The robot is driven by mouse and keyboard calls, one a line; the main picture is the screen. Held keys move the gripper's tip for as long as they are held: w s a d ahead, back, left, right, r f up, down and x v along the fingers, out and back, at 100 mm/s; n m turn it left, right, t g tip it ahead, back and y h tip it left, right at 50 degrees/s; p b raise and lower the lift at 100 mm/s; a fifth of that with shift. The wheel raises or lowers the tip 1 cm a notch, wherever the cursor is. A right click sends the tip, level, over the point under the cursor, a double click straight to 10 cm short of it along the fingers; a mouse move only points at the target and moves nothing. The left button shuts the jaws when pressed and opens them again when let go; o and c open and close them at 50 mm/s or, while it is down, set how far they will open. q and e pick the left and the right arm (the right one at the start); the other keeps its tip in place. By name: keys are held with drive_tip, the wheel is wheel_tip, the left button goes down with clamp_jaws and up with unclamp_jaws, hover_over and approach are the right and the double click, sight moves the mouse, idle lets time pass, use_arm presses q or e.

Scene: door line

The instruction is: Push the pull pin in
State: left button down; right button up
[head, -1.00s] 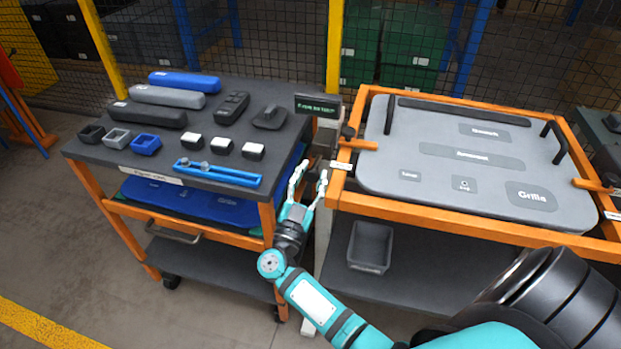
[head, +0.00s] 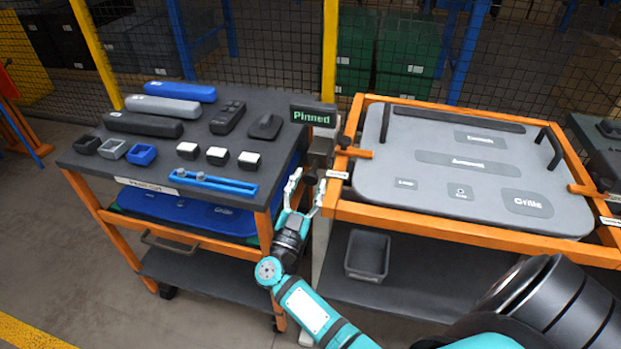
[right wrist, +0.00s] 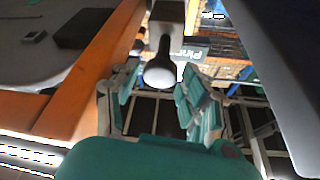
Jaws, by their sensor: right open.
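The pull pin (right wrist: 160,72) shows in the right wrist view as a dark round knob on a short grey block, between the two fingers. My right gripper (right wrist: 160,92) is open around the knob, with gaps on both sides, and I see no finger closed on it. In the head view my right gripper (head: 308,183) points up into the gap between the two carts, below the small display (head: 313,116). The display reads "Pinned" in green. The pin itself is hard to make out in the head view. My left gripper is not in view.
The left cart (head: 75,155) carries grey, black and blue parts and a blue rail (head: 212,182). The right orange-framed cart (head: 450,228) holds a grey panel (head: 385,180) and a dark bin (head: 367,255) below. The gap between the carts is narrow.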

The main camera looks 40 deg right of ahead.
drive_tip(key=v, duration=1)
drive_tip(key=w+a+f+n+t+y, duration=0.1)
drive_tip(key=a+f+n+t+y, duration=0.25)
drive_tip(key=f+n+y, duration=0.35)
drive_tip(key=w+a+f+n+t+y, duration=0.1)
drive_tip(key=a+f+n+t+y, duration=0.1)
drive_tip(key=a+f+n+y, duration=0.5)
drive_tip(key=s+f+n+g+y, duration=0.1)
drive_tip(key=s+f+g+y, duration=0.2)
drive_tip(key=f, duration=0.6)
drive_tip(key=s+f+g+y, duration=0.2)
drive_tip(key=s+f, duration=0.4)
drive_tip(key=f, duration=0.4)
drive_tip(key=s+d+f+n+g+y, duration=0.15)
drive_tip(key=s+f+g, duration=0.45)
drive_tip(key=s+f, duration=0.7)
drive_tip(key=s+d+f+g+h, duration=0.1)
drive_tip(key=s+d+f+g, duration=0.1)
drive_tip(key=s, duration=0.8)
drive_tip(key=s+d+f+g+h, duration=0.1)
drive_tip(key=s+d+f+g, duration=0.2)
drive_tip(key=s, duration=0.7)
drive_tip(key=shift+d+g, duration=0.55)
drive_tip(key=shift+d, duration=0.3)
drive_tip(key=shift+f, duration=0.1)
